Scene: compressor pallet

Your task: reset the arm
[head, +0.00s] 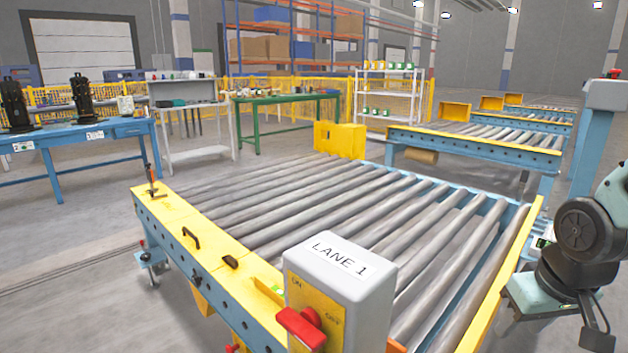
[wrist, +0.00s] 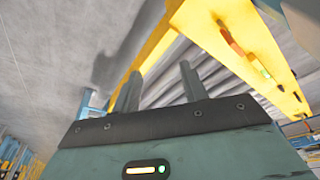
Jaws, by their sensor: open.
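My gripper (wrist: 159,88) shows in the wrist view, with its two fingers standing apart and nothing between them. Beyond the fingers are grey rollers and yellow rails of a conveyor; I cannot tell how far away they are. In the head view, part of my arm (head: 585,240) is folded at the right edge, beside the Lane 1 conveyor (head: 480,290). The fingers cannot be made out in that view.
The Lane 1 control box (head: 340,290) with a red switch (head: 302,325) stands at the near front. The rollers are empty. A blue bench (head: 110,130) and a green table (head: 285,98) stand at the back left. Another conveyor (head: 475,142) lies behind. Bare floor shows at left.

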